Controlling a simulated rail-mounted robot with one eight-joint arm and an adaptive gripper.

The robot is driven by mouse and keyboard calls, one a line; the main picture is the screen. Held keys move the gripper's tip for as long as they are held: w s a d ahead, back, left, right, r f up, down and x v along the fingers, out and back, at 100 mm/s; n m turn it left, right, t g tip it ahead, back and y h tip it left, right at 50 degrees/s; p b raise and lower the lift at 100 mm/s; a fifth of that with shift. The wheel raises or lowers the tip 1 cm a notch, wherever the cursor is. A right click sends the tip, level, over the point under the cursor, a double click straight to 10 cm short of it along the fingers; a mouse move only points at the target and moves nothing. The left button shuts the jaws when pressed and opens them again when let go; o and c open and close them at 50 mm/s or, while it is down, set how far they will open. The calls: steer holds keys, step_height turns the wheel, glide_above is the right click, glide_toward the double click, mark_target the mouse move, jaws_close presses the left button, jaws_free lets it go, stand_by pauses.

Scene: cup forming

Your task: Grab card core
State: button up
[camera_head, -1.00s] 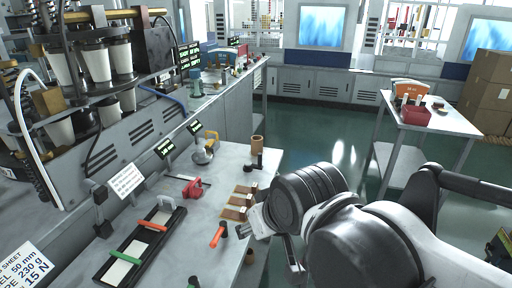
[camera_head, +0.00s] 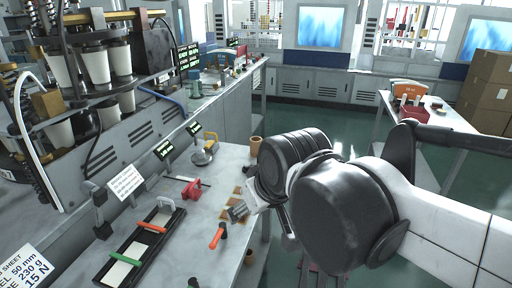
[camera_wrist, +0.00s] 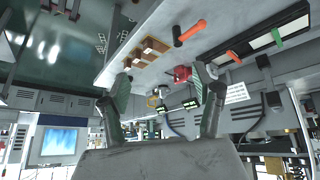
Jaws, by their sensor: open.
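A small brown tube (camera_head: 256,147), which looks like the card core, stands upright at the far right edge of the grey bench (camera_head: 205,238). Another small brown cylinder (camera_head: 249,257) shows at the bench's near right edge; I cannot tell which is meant. The tube is not clearly seen there.
An orange-handled tool (camera_head: 217,236), a red clamp (camera_head: 190,189) and a black tray (camera_head: 142,246) with white strips are on the bench. A yellow-handled device (camera_head: 207,150) stands farther back. A machine with white cups (camera_head: 95,63) rises at left.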

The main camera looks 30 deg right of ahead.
steer(key=w+d+r+n+g+p, duration=0.1)
steer(key=w+d+r+n, duration=0.1)
steer(key=w+r, duration=0.35)
steer(key=w+d+r+n+g+p, duration=0.1)
steer(key=w+d+r+n, duration=0.15)
steer(key=w, duration=0.55)
steer(key=n+g+p, duration=0.5)
steer(key=n+p, duration=0.1)
steer(key=n, duration=0.5)
glide_above(256, 147)
steer(key=w+d, duration=0.1)
steer(key=w, duration=0.2)
step_height(256, 147, down, 10)
steer(key=shift+m, duration=0.25)
steer(key=f, duration=1.3)
steer(key=shift+s+d+f, duration=0.1)
steer(key=shift+s+f, duration=0.25)
steer(key=c, duration=1.2)
steer(key=shift+r, duration=0.1)
